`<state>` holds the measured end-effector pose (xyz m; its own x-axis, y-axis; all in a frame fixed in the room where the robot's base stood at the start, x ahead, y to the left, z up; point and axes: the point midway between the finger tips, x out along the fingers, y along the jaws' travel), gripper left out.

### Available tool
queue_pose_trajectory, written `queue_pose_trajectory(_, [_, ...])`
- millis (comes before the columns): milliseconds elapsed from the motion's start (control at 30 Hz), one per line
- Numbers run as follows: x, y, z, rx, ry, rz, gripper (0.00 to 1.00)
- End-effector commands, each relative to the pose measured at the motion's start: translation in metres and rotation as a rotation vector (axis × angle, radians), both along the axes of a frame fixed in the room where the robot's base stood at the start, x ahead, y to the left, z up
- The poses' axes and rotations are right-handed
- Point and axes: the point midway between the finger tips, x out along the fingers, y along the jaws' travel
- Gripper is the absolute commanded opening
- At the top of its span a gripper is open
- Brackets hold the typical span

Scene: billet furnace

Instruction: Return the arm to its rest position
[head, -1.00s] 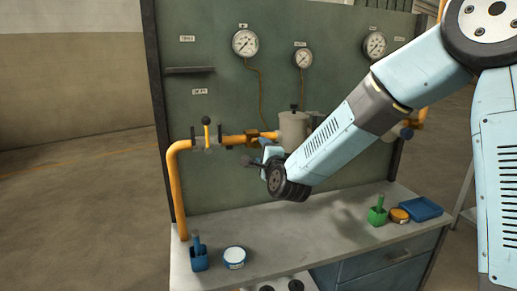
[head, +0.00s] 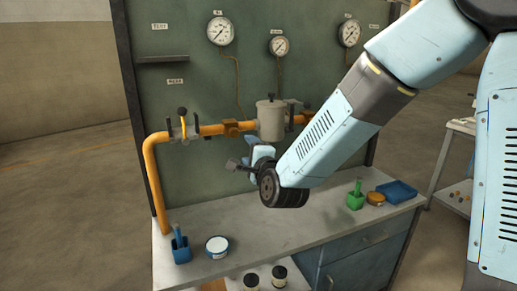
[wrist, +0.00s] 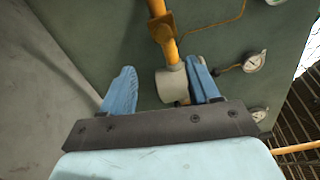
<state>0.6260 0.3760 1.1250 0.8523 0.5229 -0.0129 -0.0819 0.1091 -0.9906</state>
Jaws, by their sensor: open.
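My gripper (head: 242,164) is in front of the panel's yellow pipe and above the bench, at the end of my light blue arm. In the wrist view my gripper (wrist: 162,88) shows two blue fingers spread wide apart, with nothing held between them. A grey cylindrical filter body (head: 271,120) on the pipe stands behind and to the right of the gripper in the head view. It also shows in the wrist view (wrist: 171,84) between the fingers, farther off. Whether any finger touches it cannot be told, though they look apart.
The green panel (head: 200,95) carries gauges (head: 221,31) and a yellow pipe (head: 152,185) with a valve. The bench (head: 265,230) below holds a blue scoop holder (head: 180,248), a white-lidded tin (head: 217,246), a green scoop holder (head: 356,196) and a blue tray (head: 396,192). Open floor lies left.

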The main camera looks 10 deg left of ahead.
Motion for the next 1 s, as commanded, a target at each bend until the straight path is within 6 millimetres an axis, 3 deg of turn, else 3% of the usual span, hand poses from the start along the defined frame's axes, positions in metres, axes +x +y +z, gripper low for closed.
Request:
queue_pose_trajectory(267, [0.005, -0.039, 0.008, -0.315, -0.026, 0.0, 0.61])
queue_pose_trajectory(567, [-0.007, -0.121, 0.019, -0.788, -0.004, 0.022, 0.61])
queue_pose_trajectory(767, [-0.032, -0.184, 0.03, -1.059, 0.049, 0.062, 0.61])
queue_pose_trajectory(1000, [-0.083, -0.259, 0.042, -1.328, 0.142, 0.154, 0.61])
